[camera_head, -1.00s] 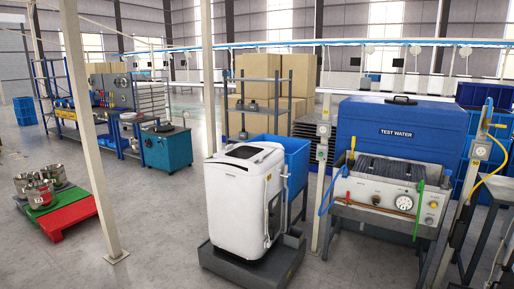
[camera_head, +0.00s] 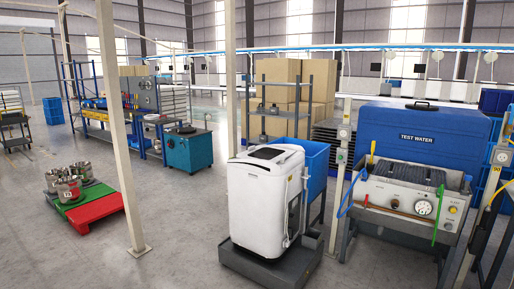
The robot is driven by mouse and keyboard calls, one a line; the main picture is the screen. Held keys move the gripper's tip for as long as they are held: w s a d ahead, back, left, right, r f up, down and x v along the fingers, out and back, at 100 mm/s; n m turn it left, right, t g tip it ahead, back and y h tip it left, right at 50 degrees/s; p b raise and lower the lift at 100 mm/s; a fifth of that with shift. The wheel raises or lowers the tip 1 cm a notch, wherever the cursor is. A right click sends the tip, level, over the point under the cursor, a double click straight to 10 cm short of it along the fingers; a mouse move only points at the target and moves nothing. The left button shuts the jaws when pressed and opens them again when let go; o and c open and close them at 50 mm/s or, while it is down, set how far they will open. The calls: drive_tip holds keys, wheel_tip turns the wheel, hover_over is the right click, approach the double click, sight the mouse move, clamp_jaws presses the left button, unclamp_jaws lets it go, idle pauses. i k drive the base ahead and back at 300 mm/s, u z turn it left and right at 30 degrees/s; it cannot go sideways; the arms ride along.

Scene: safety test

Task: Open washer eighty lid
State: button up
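The washer (camera_head: 262,205) is a white top-loading machine in the lower middle of the head view. It stands upright on a dark grey platform (camera_head: 255,268). Its lid (camera_head: 266,153), with a dark panel, lies on the top and looks shut. A hose or cable runs down its right side. No number can be read on the washer. My gripper and arm are not in view.
A blue bin (camera_head: 316,160) stands right behind the washer. The test water bench (camera_head: 405,195) is to its right. A pale post (camera_head: 122,130) rises left of the washer. A red and green pallet (camera_head: 95,208) with metal pots lies farther left.

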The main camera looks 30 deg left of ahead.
sight(271, 153)
drive_tip(key=u, duration=0.4)
drive_tip(key=i, duration=1.25)
drive_tip(key=u, duration=0.5)
drive_tip(key=i, duration=0.9)
drive_tip(key=u, duration=0.55)
drive_tip(key=i, duration=0.75)
drive_tip(key=u, duration=0.85)
drive_tip(key=i, duration=0.55)
drive_tip(key=u, duration=0.65)
drive_tip(key=i, duration=0.5)
drive_tip(key=u, duration=0.3)
